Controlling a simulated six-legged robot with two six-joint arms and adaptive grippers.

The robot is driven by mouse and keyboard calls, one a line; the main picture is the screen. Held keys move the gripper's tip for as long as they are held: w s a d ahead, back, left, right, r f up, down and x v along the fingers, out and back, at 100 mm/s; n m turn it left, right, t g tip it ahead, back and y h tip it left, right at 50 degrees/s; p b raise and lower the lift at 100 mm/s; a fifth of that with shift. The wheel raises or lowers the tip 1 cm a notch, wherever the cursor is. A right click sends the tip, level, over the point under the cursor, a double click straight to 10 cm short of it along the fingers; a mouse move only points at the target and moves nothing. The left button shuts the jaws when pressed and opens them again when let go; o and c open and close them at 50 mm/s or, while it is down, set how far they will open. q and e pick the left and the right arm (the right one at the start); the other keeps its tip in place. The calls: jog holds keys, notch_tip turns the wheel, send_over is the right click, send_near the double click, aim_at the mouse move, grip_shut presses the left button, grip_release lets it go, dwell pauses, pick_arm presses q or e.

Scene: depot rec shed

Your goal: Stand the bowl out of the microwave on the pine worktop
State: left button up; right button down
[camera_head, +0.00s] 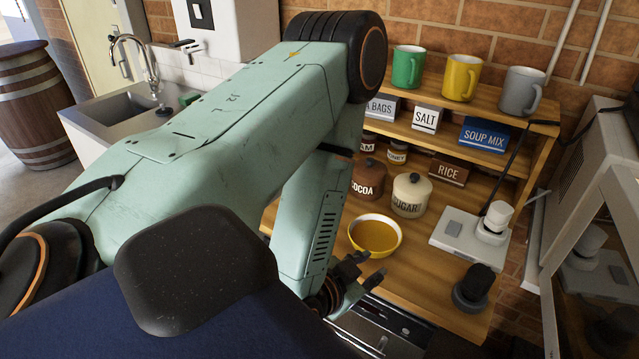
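The bowl (399,246), yellow outside and pale at the rim with orange-brown contents, sits upright on the pine worktop (425,270), outside the microwave. My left gripper (377,265) is just in front of the bowl's near side, low over the worktop's front edge. Its dark fingers look spread, with nothing visible between them. I cannot tell whether a finger touches the bowl. The microwave (577,150) is at the right edge, only partly in view. Its glass door (608,262) reflects things on the worktop; its inside is not visible. My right gripper is out of view.
Behind the bowl stand a cocoa jar (368,179) and a sugar jar (411,194). To the right are a pale device (470,232) and a dark knob-like object (474,287). A shelf (480,110) holds green, yellow and grey mugs. A sink (125,105) is at left.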

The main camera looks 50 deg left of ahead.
pick_arm(q)
jog(key=s+d+f+n+g, duration=0.1)
jog(key=s+d+f+g, duration=0.1)
jog(key=s+f+g, duration=0.4)
jog(key=s+d+f+n+g+h, duration=0.1)
jog(key=s+f+g, duration=0.5)
jog(key=s, duration=0.9)
notch_tip(320, 180, down, 3)
jog(key=shift+d+f+n+g, duration=0.1)
jog(key=shift+d+n+g, duration=0.2)
jog(key=shift+d, duration=0.4)
